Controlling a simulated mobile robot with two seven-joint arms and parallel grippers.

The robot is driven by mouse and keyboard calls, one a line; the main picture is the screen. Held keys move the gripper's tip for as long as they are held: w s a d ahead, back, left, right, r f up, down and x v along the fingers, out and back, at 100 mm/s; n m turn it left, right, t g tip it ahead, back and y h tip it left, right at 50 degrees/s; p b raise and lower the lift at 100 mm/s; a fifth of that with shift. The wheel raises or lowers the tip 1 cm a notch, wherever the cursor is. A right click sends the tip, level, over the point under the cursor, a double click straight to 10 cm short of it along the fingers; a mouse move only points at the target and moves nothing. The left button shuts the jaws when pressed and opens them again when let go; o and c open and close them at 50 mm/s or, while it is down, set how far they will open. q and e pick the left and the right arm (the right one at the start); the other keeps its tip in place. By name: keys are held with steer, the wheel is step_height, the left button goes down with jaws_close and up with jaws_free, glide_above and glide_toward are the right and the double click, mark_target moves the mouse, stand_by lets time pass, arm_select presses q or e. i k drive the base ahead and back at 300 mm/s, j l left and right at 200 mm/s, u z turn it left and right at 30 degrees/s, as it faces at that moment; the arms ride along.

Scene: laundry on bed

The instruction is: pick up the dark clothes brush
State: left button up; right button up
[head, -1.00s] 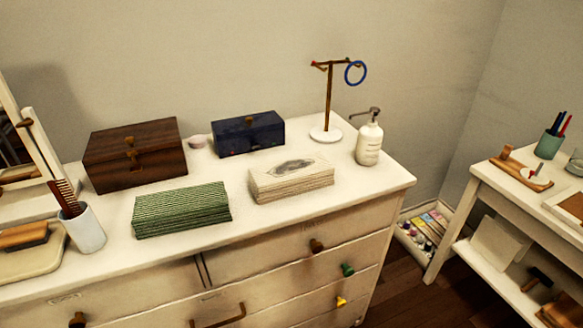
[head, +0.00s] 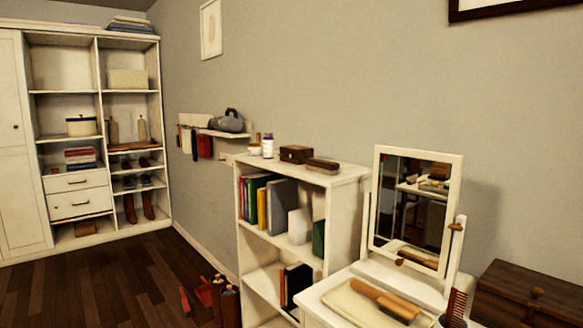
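A dark brown, brush-like object (head: 322,165) lies on top of the white bookcase (head: 345,180), near its right end. It is small in the picture, so I cannot be sure it is the dark clothes brush. A second brush (head: 388,301), with a tan wooden back and a darker underside, lies on the cream tray (head: 350,304) in front of the mirror. Neither gripper is in view.
A small brown box (head: 296,154) and white jars (head: 267,146) stand beside the dark object. The mirror (head: 415,210), a comb in a cup (head: 455,308) and a wooden box (head: 530,295) are at right. Tall boots (head: 230,305) stand on the floor left of the bookcase.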

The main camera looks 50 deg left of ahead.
mark_target(329, 168)
steer(key=u, duration=1.35)
steer(key=z, duration=0.45)
steer(key=j+z, duration=0.15)
steer(key=z, duration=0.3)
steer(key=j+z, duration=0.1)
steer(key=z, duration=0.35)
steer(key=j+z, duration=0.4)
steer(key=k+j+z, duration=0.1)
steer(key=j+z, duration=0.3)
steer(key=k+j+z, duration=0.15)
steer(key=j, duration=0.15)
steer(key=j+z, duration=0.15)
steer(key=j, duration=0.15)
steer(key=k+j+z, duration=0.15)
steer(key=k+j, duration=0.25)
steer(key=j, duration=0.2)
steer(key=k+j+z, duration=0.1)
steer(key=k+j, duration=0.15)
steer(key=j, duration=0.25)
